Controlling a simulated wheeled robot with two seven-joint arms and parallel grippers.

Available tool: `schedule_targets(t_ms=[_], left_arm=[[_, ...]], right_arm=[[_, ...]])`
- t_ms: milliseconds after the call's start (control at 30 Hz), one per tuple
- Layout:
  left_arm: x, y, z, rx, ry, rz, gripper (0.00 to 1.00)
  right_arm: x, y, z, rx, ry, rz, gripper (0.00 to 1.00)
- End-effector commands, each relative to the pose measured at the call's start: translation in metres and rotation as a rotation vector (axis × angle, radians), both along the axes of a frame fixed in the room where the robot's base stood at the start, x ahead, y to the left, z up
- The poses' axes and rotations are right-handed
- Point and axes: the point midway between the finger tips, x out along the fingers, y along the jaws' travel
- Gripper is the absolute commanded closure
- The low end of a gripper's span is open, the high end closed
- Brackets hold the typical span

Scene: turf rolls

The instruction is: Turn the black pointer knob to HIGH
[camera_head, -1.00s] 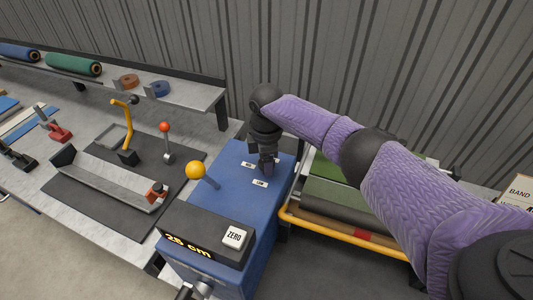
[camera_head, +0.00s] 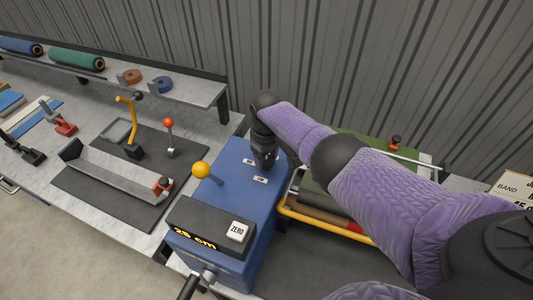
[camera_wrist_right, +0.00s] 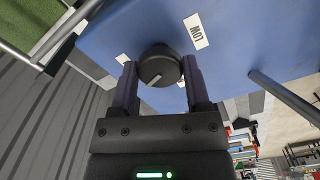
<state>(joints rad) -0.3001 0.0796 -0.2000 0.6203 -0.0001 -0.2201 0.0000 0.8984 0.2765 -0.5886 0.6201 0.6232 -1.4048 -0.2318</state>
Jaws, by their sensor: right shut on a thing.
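The black pointer knob (camera_wrist_right: 158,65) sits on top of the blue machine housing (camera_head: 237,188). In the right wrist view its pale pointer line shows on the lower part of its face. My right gripper (camera_wrist_right: 161,84) is shut on the knob, one finger on each side. In the head view the right gripper (camera_head: 266,164) covers the knob from above. The LOW label (camera_wrist_right: 196,31) is beside the knob. A second white label (camera_wrist_right: 122,58) is partly hidden by a finger, its text unreadable. In the head view both labels are small. My left gripper is not in view.
A yellow ball lever (camera_head: 201,170) stands on the housing, left of my gripper. A black readout box (camera_head: 210,225) with a ZERO button (camera_head: 238,231) is at the front. A yellow-railed rack of turf (camera_head: 310,210) lies to the right. The grey wall rises behind.

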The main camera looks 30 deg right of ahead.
Motion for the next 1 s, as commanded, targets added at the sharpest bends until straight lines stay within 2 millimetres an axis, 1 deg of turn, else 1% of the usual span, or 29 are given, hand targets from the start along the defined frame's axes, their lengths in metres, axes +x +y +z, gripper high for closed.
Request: schedule_targets(t_ms=[233,500,700,1000], left_arm=[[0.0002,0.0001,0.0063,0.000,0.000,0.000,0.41],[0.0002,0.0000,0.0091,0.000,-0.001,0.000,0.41],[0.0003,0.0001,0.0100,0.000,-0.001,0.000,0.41],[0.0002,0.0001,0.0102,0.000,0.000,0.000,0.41]], right_arm=[[0.0007,0.0003,0.0017,0.000,-0.002,-0.189,0.98],[0.0012,0.0000,0.0016,0.000,-0.004,-0.327,0.98],[0.0013,0.0001,0.0015,0.001,-0.005,-0.378,0.98],[0.0015,0.0000,0.0015,0.000,-0.005,-0.396,0.98]])
